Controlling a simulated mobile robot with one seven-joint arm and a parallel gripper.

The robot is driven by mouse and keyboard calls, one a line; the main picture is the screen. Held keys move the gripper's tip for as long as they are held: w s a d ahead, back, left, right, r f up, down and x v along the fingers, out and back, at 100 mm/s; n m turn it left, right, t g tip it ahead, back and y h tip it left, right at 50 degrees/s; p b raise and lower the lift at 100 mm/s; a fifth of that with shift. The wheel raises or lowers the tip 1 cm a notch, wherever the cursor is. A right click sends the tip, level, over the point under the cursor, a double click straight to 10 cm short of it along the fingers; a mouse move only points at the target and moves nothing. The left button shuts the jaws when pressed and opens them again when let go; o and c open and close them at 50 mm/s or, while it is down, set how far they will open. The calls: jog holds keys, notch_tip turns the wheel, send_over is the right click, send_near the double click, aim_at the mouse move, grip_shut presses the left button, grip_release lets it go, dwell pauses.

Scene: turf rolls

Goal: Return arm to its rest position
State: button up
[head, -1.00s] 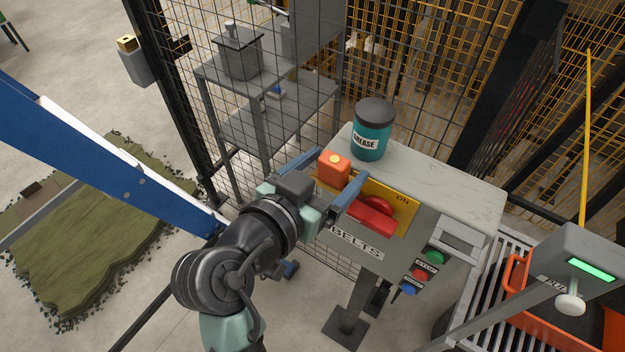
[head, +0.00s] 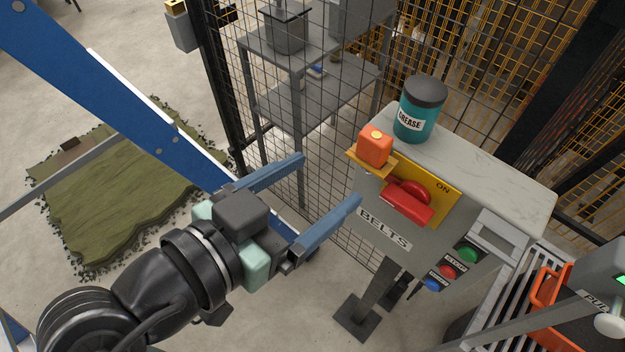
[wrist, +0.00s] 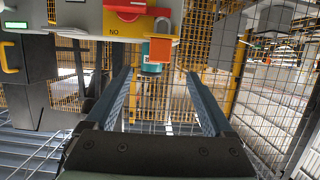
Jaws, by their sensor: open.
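My gripper (head: 332,180) is open and empty, its two long blue fingers spread wide. In the head view it is in the air, left of the grey control box labelled BELTS (head: 385,228) and apart from it. The box carries a red switch handle (head: 407,203) on a yellow plate marked ON, with an orange block (head: 375,148) at the plate's left end. In the wrist view the fingers (wrist: 160,90) frame wire mesh, with the box (wrist: 90,20) and the orange block (wrist: 162,46) above.
A teal grease tub (head: 420,110) stands on the box top. A mesh fence (head: 300,150) runs behind my gripper, with a grey shelf (head: 320,100) beyond. Green turf (head: 130,215) lies on the floor at left. A blue beam (head: 110,90) crosses the upper left. An orange crate (head: 550,290) is at right.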

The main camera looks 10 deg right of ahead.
dwell(0.3)
jog(key=w+a+r+n+t+y, duration=0.25)
jog(key=w+r+t, duration=0.25)
jog(key=r, duration=0.3)
jog(key=w+a+r+n+t+y, duration=0.1)
jog(key=w+r+n+t+y, duration=0.3)
jog(key=r, duration=0.4)
jog(key=s+r+n+t+y, duration=0.2)
jog(key=s+r+t, duration=0.1)
jog(key=r, duration=0.6)
jog(key=s+r+n+t+y, duration=0.2)
jog(key=r+t, duration=0.4)
jog(key=r, duration=0.4)
jog(key=shift+s+a+r+y, duration=0.2)
jog(key=shift+s+a+y, duration=0.3)
jog(key=shift+s, duration=0.35)
